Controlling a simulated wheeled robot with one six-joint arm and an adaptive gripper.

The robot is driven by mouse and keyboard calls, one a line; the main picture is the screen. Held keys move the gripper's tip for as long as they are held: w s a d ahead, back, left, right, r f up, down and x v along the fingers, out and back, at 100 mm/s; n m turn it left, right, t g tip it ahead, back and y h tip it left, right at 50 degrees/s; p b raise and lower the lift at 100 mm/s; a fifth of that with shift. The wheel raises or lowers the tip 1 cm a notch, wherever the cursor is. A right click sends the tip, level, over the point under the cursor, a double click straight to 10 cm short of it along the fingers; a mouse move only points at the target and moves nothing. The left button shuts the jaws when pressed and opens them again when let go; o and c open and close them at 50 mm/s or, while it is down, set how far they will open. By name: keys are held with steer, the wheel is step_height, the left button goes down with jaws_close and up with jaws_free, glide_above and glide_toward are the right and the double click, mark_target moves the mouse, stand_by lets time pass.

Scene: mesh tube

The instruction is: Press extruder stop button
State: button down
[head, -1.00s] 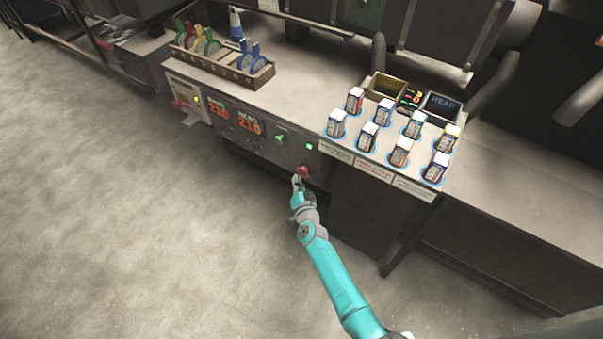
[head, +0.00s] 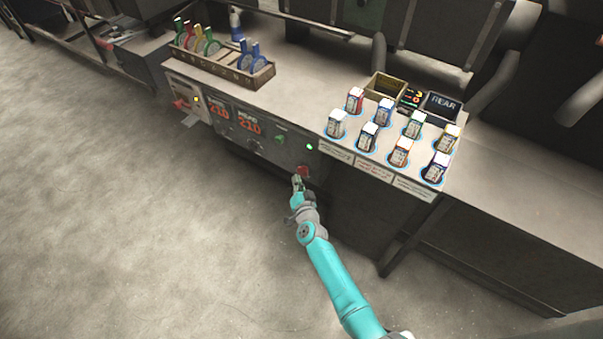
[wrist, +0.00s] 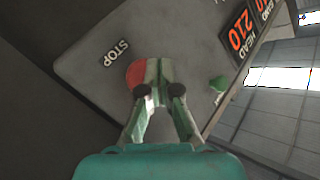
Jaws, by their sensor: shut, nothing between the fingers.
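The red stop button (head: 303,170) sits on the front of the dark control panel (head: 262,144), near its lower right end. In the wrist view the red button (wrist: 136,74) shows beside a "STOP" label (wrist: 116,53), partly hidden by my fingers. My gripper (head: 297,181) is shut and empty, with its fingertips (wrist: 158,92) right at the button. I cannot tell whether they touch it. A green button (head: 280,138) is on the same panel, and it also shows in the wrist view (wrist: 218,84).
Red displays reading 210 (head: 249,125) are on the panel. A small green light (head: 309,147) glows above the stop button. Floor at left is clear.

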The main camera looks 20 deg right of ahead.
steer(key=shift+w+d, duration=0.1)
steer(key=shift+d, duration=0.05)
steer(key=shift+w+d, duration=0.15)
steer(key=shift+d, duration=0.05)
steer(key=shift+w+d, duration=0.5)
steer(key=shift+d, duration=0.15)
stand_by(1.2)
stand_by(0.4)
steer(key=shift+s+a, duration=0.75)
steer(key=shift+a, duration=0.25)
steer(key=shift+a, duration=0.1)
steer(key=s+a, duration=0.1)
steer(key=a, duration=0.1)
steer(key=s+a, duration=0.2)
steer(key=shift+d, duration=0.1)
stand_by(0.8)
